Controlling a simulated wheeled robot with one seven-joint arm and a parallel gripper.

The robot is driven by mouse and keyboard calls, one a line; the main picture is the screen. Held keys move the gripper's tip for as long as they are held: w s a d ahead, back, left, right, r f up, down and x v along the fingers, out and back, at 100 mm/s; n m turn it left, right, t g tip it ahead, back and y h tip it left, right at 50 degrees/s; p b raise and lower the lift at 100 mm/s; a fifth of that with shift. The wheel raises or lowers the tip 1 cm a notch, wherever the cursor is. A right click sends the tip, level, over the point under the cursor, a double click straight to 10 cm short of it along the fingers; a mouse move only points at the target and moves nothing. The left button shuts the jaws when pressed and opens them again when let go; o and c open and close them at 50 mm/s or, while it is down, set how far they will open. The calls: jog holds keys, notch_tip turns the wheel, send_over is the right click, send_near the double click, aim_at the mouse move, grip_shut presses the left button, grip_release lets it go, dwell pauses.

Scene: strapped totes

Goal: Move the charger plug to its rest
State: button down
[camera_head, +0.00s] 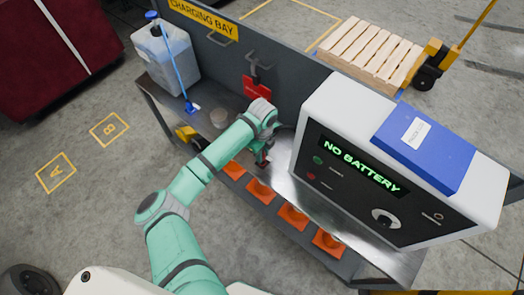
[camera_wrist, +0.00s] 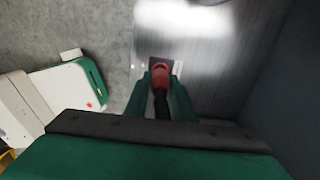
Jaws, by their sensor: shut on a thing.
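The charger plug (camera_wrist: 160,72) is red with a dark lower part. In the wrist view it sits between the two green fingers of my gripper (camera_wrist: 161,88), which is shut on it. In the head view my gripper (camera_head: 264,150) is over the metal shelf, left of the white charger, and the plug is mostly hidden by the arm. I cannot tell whether the plug touches the shelf. A red plate (camera_head: 256,88) hangs on the grey back panel below a dark bracket; I cannot tell whether this is the rest.
The white charger (camera_head: 327,105) reads "NO BATTERY" and has a blue box (camera_head: 440,150) on top. Several orange cones (camera_head: 293,214) are lower down. Bare shelf (camera_wrist: 210,60) lies around the plug.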

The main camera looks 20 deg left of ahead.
jog(key=shift+f, duration=1.15)
jog(key=shift+w, duration=0.1)
jog(key=shift+a, duration=0.1)
jog(key=shift+d, duration=0.35)
jog(key=shift+a, duration=0.15)
dwell(0.6)
